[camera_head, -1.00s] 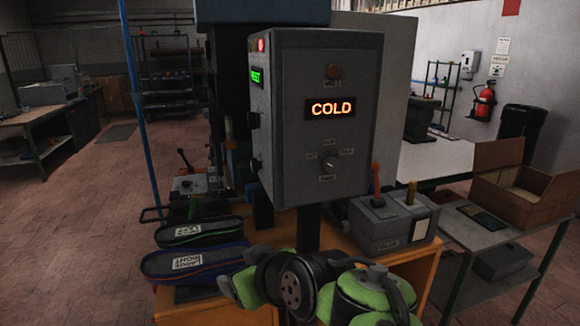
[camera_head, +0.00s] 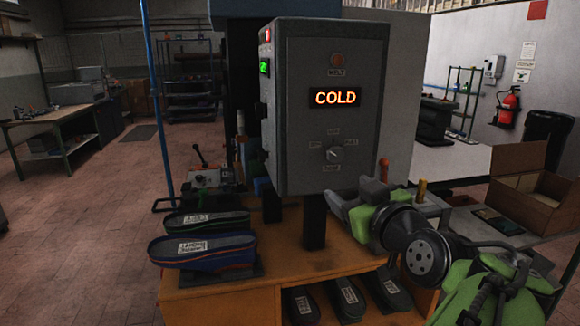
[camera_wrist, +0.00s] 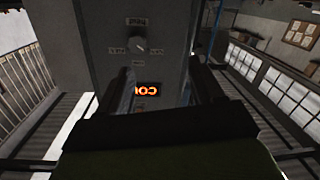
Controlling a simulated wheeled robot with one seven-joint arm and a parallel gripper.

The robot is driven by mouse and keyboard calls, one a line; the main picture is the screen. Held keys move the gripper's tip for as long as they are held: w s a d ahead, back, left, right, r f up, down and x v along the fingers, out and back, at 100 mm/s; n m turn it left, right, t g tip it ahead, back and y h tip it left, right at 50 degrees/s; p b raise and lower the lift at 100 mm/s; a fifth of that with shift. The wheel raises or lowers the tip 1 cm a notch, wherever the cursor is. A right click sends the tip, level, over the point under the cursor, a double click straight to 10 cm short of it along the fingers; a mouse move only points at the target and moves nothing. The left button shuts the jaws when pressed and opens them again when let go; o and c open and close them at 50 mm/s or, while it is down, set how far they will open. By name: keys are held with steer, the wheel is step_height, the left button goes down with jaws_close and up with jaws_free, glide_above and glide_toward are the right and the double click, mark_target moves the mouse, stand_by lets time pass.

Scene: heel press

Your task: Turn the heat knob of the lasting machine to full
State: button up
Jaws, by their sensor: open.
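The heat knob (camera_head: 334,154) is a small round dial low on the front of the grey control box (camera_head: 308,120), with small labels around it. I cannot read its setting surely. The display (camera_head: 335,97) above it reads COLD in orange. My gripper (camera_head: 348,196) is below and slightly right of the knob, apart from it, beside the box's lower front edge. In the wrist view, the picture is upside down and the knob (camera_wrist: 140,44) shows beyond the open, empty fingers (camera_wrist: 160,70), a little left of their middle.
Shoe soles or lasts (camera_head: 205,250) lie on the wooden bench (camera_head: 220,305) at left, with several more on its lower shelf. A red-handled lever (camera_head: 384,168) stands just right of the box, near my arm. An open cardboard box (camera_head: 540,185) is at far right.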

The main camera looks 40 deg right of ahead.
mark_target(337, 155)
steer(key=s+d+r+h, duration=0.1)
steer(key=s+d, duration=0.2)
steer(key=s, duration=0.1)
steer(key=x, duration=0.5)
steer(key=p+x, duration=0.1)
steer(key=x, duration=0.4)
steer(key=r+p+x, duration=0.1)
steer(key=x, duration=0.5)
steer(key=shift+w+a, duration=0.3)
steer(key=shift+a, duration=0.1)
steer(key=c, duration=1.1)
